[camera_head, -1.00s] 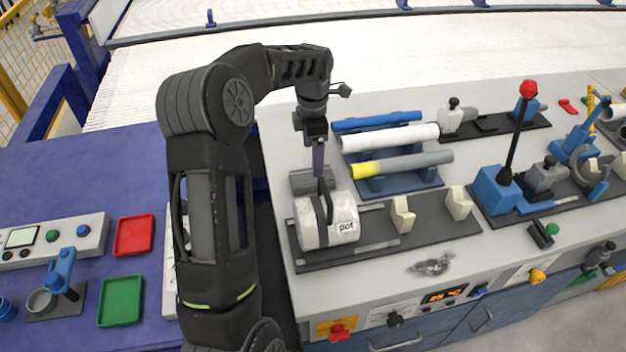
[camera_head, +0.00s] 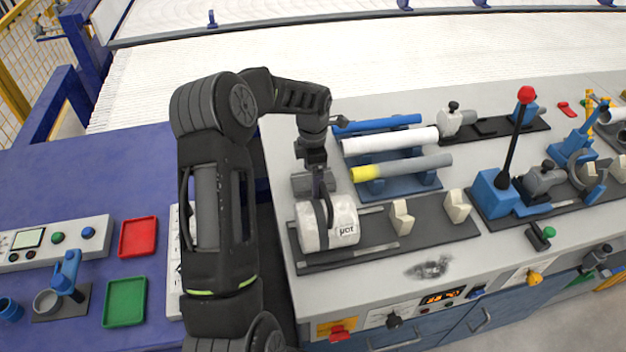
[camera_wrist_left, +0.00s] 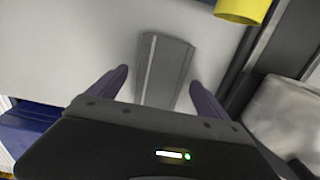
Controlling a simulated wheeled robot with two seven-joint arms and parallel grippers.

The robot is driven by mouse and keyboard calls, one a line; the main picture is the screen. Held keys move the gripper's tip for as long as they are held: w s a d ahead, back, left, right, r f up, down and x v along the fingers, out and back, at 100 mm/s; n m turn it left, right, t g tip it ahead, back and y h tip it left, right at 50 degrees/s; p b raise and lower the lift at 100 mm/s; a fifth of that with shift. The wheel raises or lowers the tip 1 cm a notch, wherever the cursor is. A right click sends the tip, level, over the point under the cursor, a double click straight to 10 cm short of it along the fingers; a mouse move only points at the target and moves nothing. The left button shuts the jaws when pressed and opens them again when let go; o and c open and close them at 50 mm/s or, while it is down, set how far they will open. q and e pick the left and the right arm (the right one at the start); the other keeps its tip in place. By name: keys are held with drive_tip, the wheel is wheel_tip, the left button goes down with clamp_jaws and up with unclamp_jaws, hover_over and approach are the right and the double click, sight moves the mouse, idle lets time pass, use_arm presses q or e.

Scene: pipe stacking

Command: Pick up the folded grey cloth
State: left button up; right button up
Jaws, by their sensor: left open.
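The folded grey cloth (camera_head: 299,184) lies on the light grey bench top, behind the white canister, in the head view. In the left wrist view the cloth (camera_wrist_left: 165,68) is a grey folded strip on the pale surface, ahead of and between my fingers. My left gripper (camera_head: 318,190) points down over the cloth and partly hides it. In the left wrist view my left gripper (camera_wrist_left: 158,80) is open, with one finger on each side of the cloth's near end. Whether the fingers touch the cloth cannot be told. My right gripper is not in view.
A blue rack (camera_head: 400,187) with blue, white and yellow-tipped grey pipes is to the right. A dark smudge (camera_head: 430,268) marks the bench front.

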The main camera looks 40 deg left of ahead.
use_arm(q)
drive_tip(key=shift+f, duration=0.15)
drive_tip(key=shift+c, duration=0.2)
idle(0.3)
drive_tip(key=c, duration=1.4)
wheel_tip(320, 180, up, 10)
drive_tip(key=shift+b, duration=0.95)
